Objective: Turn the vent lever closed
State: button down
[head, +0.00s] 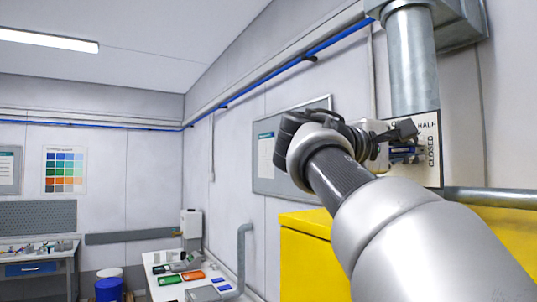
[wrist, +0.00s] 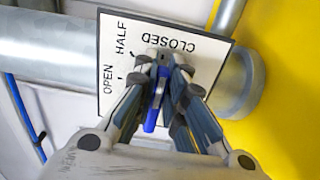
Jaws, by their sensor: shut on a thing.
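The vent lever has a blue handle, seen in the wrist view (wrist: 155,108) between my fingers and partly in the head view (head: 403,153). Its pivot is hidden. My gripper (wrist: 165,68) is shut on the lever, one finger on each side; in the head view my gripper (head: 404,138) is at the label plate. The white label plate (head: 432,175) carries OPEN, HALF and CLOSED and sits on the round duct; it also shows in the wrist view (wrist: 208,65). The fingers and handle cover its middle, so which mark the lever points at cannot be told.
The grey metal duct (head: 412,65) runs up behind the plate. A yellow cabinet (head: 303,262) stands below. A whiteboard (head: 292,175) hangs on the wall to the left. A white table (head: 160,262) with coloured items is lower left. The space left of my arm is open.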

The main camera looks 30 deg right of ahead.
jog(key=c, duration=1.6)
grip_release()
jog(key=shift+c, duration=0.2)
jog(key=s+a, duration=0.1)
jog(key=a, duration=1.1)
